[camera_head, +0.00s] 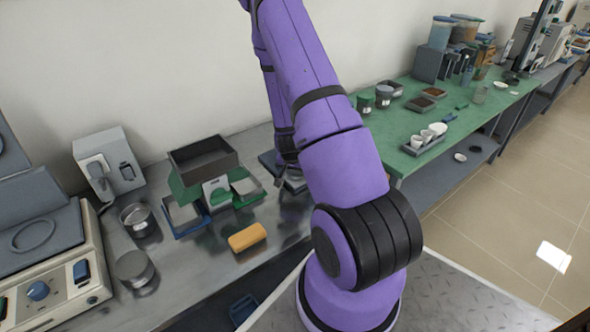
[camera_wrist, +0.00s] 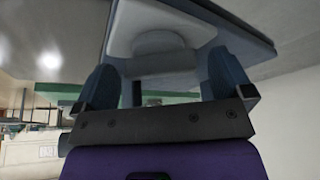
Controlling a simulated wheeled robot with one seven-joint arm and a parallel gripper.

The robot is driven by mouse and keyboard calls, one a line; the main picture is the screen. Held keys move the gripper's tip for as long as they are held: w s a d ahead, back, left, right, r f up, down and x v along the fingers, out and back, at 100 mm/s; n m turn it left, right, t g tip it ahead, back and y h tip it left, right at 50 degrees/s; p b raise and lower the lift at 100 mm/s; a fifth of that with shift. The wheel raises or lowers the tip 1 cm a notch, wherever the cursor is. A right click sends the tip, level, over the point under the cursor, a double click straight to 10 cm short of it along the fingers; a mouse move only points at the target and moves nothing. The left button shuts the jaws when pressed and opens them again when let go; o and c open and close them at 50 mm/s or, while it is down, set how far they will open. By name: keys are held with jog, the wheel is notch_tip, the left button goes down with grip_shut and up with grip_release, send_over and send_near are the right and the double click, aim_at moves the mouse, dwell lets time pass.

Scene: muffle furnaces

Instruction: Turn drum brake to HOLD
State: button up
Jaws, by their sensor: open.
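A dark, flat unit (camera_head: 268,160) lies on the steel bench, partly hidden behind my purple arm. In the wrist view its pale grey face (camera_wrist: 125,20) carries a rounded disc with a raised bar (camera_wrist: 160,62) across it. This may be the drum brake; I see no readable HOLD mark. My gripper (camera_wrist: 163,68) is open, with one dark finger on each side of the bar. I cannot tell whether the fingers touch it. In the head view my gripper (camera_head: 287,150) points down at the unit, mostly hidden by my arm.
A grey machine with a blue knob (camera_head: 38,290) stands at far left. A green-topped bench (camera_head: 440,150) with cups and jars extends right. The wall is close behind.

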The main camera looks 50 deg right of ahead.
jog(key=c, duration=0.9)
jog(key=shift+m, duration=0.4)
jog(key=m, duration=0.1)
jog(key=m+g, duration=0.1)
jog(key=m, duration=0.1)
jog(key=shift+w+m+g+h, duration=0.15)
jog(key=shift+m+g+h, duration=0.15)
jog(key=shift+m+g, duration=0.6)
jog(key=shift+m, duration=1.2)
jog(key=o, duration=0.9)
